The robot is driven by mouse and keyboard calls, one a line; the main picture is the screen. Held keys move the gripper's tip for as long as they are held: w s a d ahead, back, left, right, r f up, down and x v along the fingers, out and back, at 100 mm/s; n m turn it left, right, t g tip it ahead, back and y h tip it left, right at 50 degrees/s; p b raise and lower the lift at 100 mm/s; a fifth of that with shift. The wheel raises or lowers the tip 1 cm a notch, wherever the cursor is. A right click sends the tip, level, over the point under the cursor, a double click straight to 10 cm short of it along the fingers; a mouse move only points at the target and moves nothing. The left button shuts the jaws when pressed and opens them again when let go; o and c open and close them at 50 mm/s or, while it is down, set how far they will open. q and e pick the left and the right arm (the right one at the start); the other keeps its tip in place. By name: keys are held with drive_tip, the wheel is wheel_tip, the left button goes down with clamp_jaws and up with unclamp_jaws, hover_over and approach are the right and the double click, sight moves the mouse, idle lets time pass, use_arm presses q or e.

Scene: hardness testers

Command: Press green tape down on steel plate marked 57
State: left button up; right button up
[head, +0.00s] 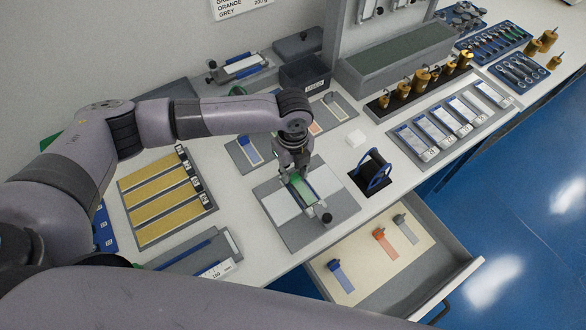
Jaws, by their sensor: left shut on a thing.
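My left gripper (293,172) points down over the grey board (328,226) in the middle of the bench. The tape lies along a narrow plate on the board, and a dark round knob (326,217) sits at the plate's lower end. I cannot read any number on this plate, and the gripper hides its upper end. My right gripper is not in view.
An open drawer (420,290) juts out at the front, holding blue, orange and grey strips. Labelled plates (447,121) and brass weights (421,80) lie further right. A tray of yellow strips (163,198) lies left.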

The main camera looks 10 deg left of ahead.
use_arm(q)
drive_tip(key=shift+f, duration=0.3)
idle(0.4)
drive_tip(key=o, duration=1)
drive_tip(key=shift+c, duration=0.2)
wheel_tip(320, 180, up, 12)
